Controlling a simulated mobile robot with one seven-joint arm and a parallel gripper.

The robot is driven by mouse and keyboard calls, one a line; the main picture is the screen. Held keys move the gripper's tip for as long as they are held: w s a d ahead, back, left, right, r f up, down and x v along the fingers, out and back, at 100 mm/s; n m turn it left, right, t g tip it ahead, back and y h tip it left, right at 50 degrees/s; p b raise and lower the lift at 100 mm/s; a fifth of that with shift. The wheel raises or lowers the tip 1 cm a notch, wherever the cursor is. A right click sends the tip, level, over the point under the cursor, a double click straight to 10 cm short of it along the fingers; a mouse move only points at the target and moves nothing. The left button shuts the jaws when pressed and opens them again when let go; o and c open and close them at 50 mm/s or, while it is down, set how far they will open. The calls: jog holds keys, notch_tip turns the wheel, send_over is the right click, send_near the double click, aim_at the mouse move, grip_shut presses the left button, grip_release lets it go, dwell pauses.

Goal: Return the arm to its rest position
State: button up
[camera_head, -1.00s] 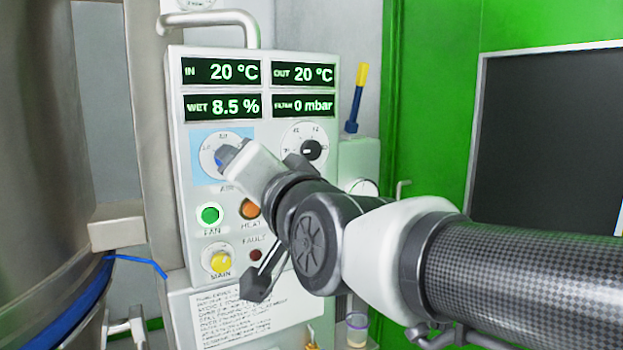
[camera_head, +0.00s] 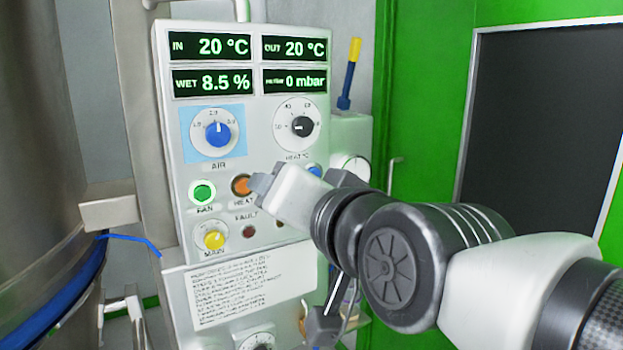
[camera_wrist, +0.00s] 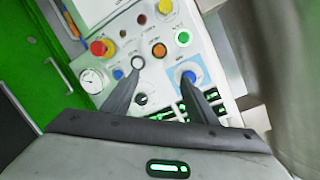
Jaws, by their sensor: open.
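My gripper (camera_head: 262,186) is in front of the control panel (camera_head: 165,130) in the head view, its fingers by the orange HEAT button (camera_head: 242,185). I cannot tell whether it touches the panel. In the wrist view my gripper (camera_wrist: 162,74) has its two fingers spread with nothing between them. The blue AIR knob (camera_head: 218,134) is clear of my gripper in the head view; in the wrist view it lies beside the right fingertip (camera_wrist: 187,76). My arm reaches in from the lower right.
The HEAT °C dial (camera_head: 302,125), lit green FAN button (camera_head: 202,192) and yellow MAIN knob (camera_head: 213,237) are close by. A red button (camera_wrist: 98,48) shows in the wrist view. A steel vessel (camera_head: 45,120) stands left, a dark window (camera_head: 540,120) right.

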jog(key=s+d+f+n+g+h, duration=0.1)
jog(key=s+d+f+g+h, duration=0.35)
jog(key=d+f, duration=0.5)
jog(key=s+d+f+n+g+h, duration=0.1)
jog(key=s+d+f+g+h, duration=0.25)
jog(key=s+d+f, duration=0.45)
notch_tip(320, 180, up, 19)
jog(key=w+d+p, duration=0.1)
jog(key=w+p, duration=0.1)
jog(key=p, duration=1.9)
jog(key=shift+d+y, duration=0.25)
jog(key=shift+y, duration=0.05)
jog(key=shift+w, duration=0.1)
